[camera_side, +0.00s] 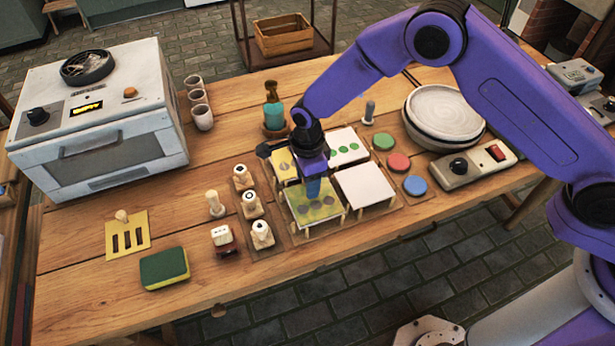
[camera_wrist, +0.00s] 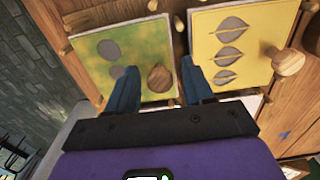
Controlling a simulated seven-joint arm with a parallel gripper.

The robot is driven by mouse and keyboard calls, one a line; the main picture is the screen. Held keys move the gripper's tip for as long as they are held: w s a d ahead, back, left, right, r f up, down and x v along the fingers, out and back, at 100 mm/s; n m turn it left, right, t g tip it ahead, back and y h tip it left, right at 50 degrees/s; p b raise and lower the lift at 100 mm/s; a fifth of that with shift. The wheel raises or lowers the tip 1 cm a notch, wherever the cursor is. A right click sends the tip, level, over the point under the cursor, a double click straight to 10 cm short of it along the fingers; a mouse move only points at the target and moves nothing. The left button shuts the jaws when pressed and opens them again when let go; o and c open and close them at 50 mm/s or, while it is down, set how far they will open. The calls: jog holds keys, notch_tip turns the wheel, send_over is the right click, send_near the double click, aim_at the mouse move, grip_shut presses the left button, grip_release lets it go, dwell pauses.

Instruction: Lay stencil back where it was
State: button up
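A yellow-green stencil with round holes (camera_side: 303,212) lies over the front left stand of the stand block, and it also shows in the wrist view (camera_wrist: 95,62). Its round wooden knob (camera_wrist: 160,78) sits between my fingers, with a gap on both sides. My gripper (camera_side: 313,190) points down over this stencil; in the wrist view its blue fingers (camera_wrist: 158,70) are apart. A yellow leaf stencil (camera_wrist: 235,35) with its own knob (camera_wrist: 288,62) is beside it. A yellow slotted stencil (camera_side: 140,222) with a knob lies on the table at the left.
A white tile with green dots (camera_side: 347,140) and a blank white tile (camera_side: 366,185) are on adjoining stands. Stamps (camera_side: 252,205) stand left of them. Round paint pads (camera_side: 399,162), plates (camera_side: 445,112), a sponge (camera_side: 164,268) and a kiln (camera_side: 100,120) surround the work.

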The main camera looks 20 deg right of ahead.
jog(key=shift+r, duration=0.1)
notch_tip(320, 180, up, 12)
dwell(0.5)
jog(key=shift+r, duration=0.15)
jog(key=s+d+r+n, duration=0.5)
jog(key=d+r+n, duration=0.1)
jog(key=n, duration=0.2)
jog(key=s+d+r+n, duration=0.2)
jog(key=s+d+n, duration=0.9)
jog(key=s+d, duration=0.1)
jog(key=s+d+r+n, duration=0.3)
jog(key=s+d+n, duration=0.8)
jog(key=s+d, duration=0.1)
jog(key=shift+s+n, duration=0.2)
jog(key=shift+n, duration=0.1)
jog(key=shift+r, duration=0.1)
